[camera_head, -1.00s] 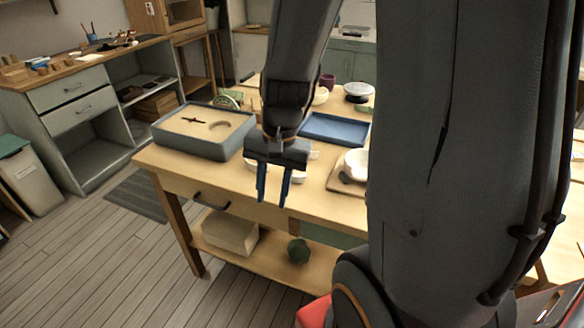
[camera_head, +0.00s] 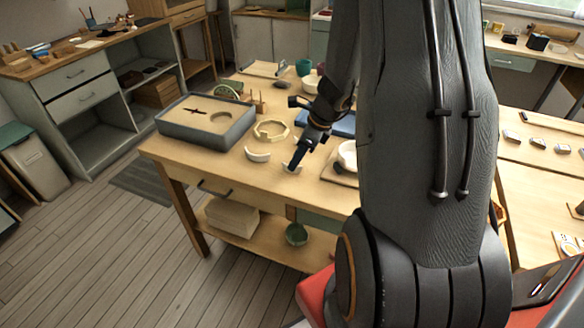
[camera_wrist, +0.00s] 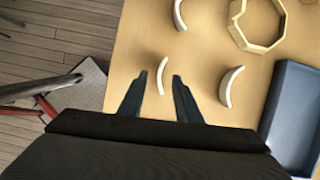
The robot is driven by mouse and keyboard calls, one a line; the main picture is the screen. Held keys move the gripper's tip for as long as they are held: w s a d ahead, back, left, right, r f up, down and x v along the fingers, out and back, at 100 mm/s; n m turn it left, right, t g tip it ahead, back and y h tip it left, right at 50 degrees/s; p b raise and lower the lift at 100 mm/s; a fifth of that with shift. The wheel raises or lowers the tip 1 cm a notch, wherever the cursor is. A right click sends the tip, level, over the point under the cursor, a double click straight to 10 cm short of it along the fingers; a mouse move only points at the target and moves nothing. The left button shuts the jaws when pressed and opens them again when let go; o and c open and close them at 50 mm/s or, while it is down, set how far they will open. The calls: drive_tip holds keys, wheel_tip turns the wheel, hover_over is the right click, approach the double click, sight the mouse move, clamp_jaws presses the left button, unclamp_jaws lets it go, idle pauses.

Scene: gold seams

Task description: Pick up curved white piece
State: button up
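Several curved white pieces lie on the wooden table. In the wrist view one curved white piece (camera_wrist: 162,76) lies between the fingertips of my gripper (camera_wrist: 161,77). The fingers are apart, with a gap showing on both sides of the piece. A second curved white piece (camera_wrist: 231,86) lies to the right, and a third (camera_wrist: 179,15) is at the top. In the head view my gripper (camera_head: 293,164) points down near the table's front edge, partly covering a white piece (camera_head: 290,170). The third piece also shows to its left (camera_head: 257,155).
A pale octagonal ring (camera_wrist: 257,24) and a blue tray (camera_wrist: 292,112) are close on the right in the wrist view. In the head view a grey box (camera_head: 206,123) stands on the left of the table (camera_head: 205,166). A white bowl (camera_head: 348,154) is right of my gripper.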

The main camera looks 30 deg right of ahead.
drive_tip(key=shift+x, duration=1.45)
clamp_jaws()
drive_tip(key=shift+r, duration=0.15)
